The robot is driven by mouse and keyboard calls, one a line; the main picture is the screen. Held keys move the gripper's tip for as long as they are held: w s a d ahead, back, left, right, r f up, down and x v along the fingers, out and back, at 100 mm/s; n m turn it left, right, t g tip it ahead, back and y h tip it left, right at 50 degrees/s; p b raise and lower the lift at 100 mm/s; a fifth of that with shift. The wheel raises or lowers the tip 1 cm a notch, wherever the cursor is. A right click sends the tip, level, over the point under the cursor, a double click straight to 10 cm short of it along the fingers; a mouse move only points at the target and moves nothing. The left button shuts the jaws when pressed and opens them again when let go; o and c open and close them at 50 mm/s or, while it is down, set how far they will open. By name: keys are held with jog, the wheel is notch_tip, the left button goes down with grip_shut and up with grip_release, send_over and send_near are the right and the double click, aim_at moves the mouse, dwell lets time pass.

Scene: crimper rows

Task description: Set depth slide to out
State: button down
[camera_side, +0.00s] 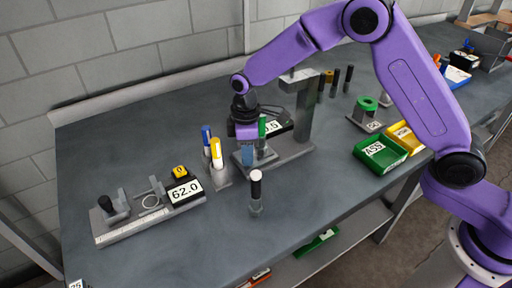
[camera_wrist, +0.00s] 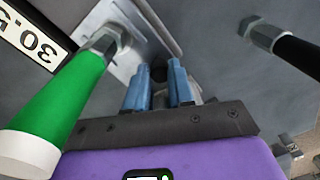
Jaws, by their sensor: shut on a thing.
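My gripper (camera_side: 248,155) points down over the grey crimper press (camera_side: 291,152) in the side view. In the wrist view my gripper (camera_wrist: 158,72) has its two blue fingers closed around a small dark knob (camera_wrist: 158,74). The knob looks like part of the depth slide, mostly hidden by the fingers. A light metal plate (camera_wrist: 118,18) lies just beyond it. A green handle (camera_wrist: 62,100) with a white end rises beside the fingers, on the left in the wrist view. The slide's own position marks are not visible.
A display reading 30.5 (camera_wrist: 33,32) stands beside the press. A black-handled tool (camera_wrist: 295,48) is on the right in the wrist view. Blue (camera_side: 206,141) and yellow (camera_side: 216,154) handles and a white-topped tool (camera_side: 256,190) stand near the press. A gauge showing 62.0 (camera_side: 185,192) sits left.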

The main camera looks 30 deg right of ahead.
jog(key=shift+a+r, duration=0.1)
jog(key=shift+a, duration=0.25)
jog(key=c, duration=1)
grip_release()
jog(key=shift+d, duration=0.1)
jog(key=shift+r, duration=0.3)
jog(key=r, duration=1.6)
jog(key=shift+w+d+r, duration=0.15)
jog(key=shift+w+r, duration=0.15)
jog(key=shift+r, duration=0.05)
